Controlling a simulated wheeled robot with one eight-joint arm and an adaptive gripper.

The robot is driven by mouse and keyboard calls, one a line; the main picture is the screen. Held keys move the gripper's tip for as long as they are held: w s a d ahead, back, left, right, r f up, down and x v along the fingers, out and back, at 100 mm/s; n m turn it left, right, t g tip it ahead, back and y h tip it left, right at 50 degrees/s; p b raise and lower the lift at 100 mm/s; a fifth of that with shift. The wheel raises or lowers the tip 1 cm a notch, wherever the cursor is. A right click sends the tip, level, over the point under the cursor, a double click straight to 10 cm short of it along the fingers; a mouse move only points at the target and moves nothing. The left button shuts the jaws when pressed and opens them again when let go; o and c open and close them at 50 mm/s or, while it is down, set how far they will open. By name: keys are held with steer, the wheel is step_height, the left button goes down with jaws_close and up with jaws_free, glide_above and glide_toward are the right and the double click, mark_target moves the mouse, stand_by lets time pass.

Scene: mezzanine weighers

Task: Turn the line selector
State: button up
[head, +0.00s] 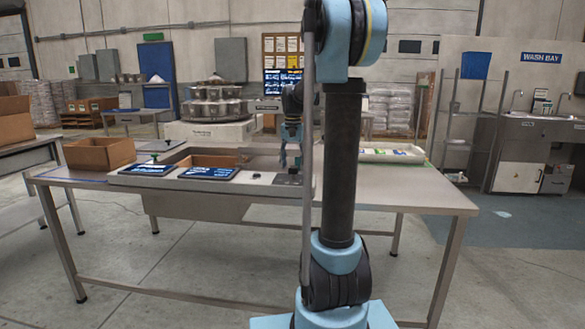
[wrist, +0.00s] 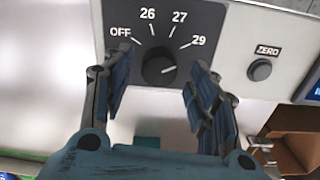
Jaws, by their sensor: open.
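The line selector (wrist: 159,70) is a round black knob on a dark grey plate (wrist: 225,22) in the wrist view. Labels OFF, 26, 27 and 29 run around it from left to right. Its pale pointer mark points right and slightly up, nearest the 29 side. My gripper (wrist: 160,68) is open, with one blue-padded finger on each side of the knob. Gaps show between the fingers and the knob. In the head view my gripper (head: 284,158) is small, over the bench's weigher panel, and the knob cannot be made out there.
A black ZERO button (wrist: 259,70) sits right of the selector.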

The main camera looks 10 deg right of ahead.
steer(key=shift+f, duration=0.65)
steer(key=shift+c, duration=0.6)
steer(key=c, duration=1)
steer(key=shift+o, duration=0.2)
